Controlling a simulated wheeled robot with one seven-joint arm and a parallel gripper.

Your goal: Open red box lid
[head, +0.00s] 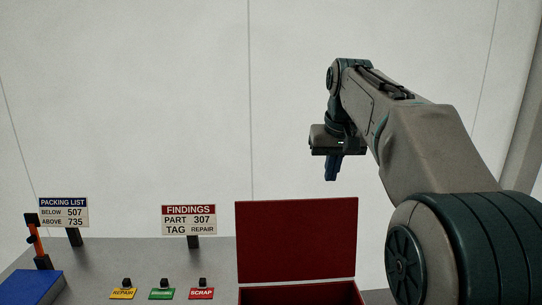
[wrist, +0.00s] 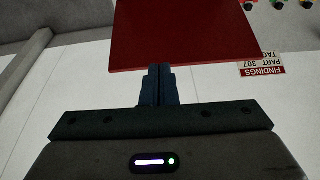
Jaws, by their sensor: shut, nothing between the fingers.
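The red box (head: 300,293) sits at the right part of the bench in the head view, cut off by the lower frame edge. Its red lid (head: 296,240) stands upright at the back of the box, so the box is open. The lid also fills the top middle of the wrist view (wrist: 185,35). My gripper (head: 332,179) hangs pointing down, above and behind the lid's top edge in the picture, with a visible gap. In the wrist view the fingers (wrist: 160,68) are closed together and hold nothing; their tips overlap the lid's picture edge.
A grey bench (head: 130,258) carries a findings sign (head: 188,219), a packing list sign (head: 63,212), a blue box (head: 30,287) and an orange-black post (head: 36,242). Repair (head: 123,293), green (head: 162,294) and scrap (head: 202,293) labels with knobs are in front.

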